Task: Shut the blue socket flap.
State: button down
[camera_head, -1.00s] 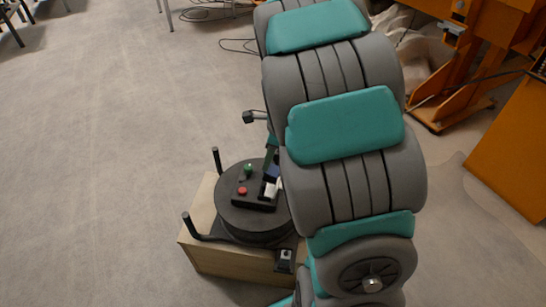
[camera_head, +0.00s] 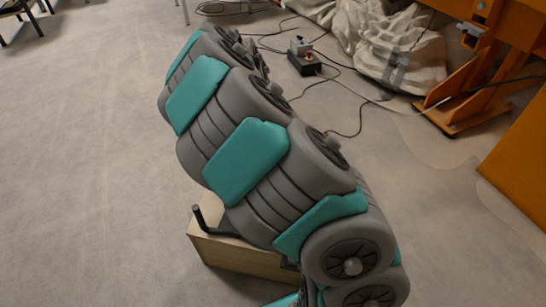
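The blue socket flap does not show in the head view; my arm covers that area. Only a corner of the wooden box (camera_head: 245,259) and a black bent handle (camera_head: 207,222) at its left show beside my arm. The round black top with its panel is hidden. My grey and teal arm crosses the middle of the picture from lower right to upper left. My gripper is not visible, so I cannot tell where it is relative to the flap.
A crumpled pale cloth (camera_head: 395,50) and an orange steel frame (camera_head: 480,90) stand at upper right.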

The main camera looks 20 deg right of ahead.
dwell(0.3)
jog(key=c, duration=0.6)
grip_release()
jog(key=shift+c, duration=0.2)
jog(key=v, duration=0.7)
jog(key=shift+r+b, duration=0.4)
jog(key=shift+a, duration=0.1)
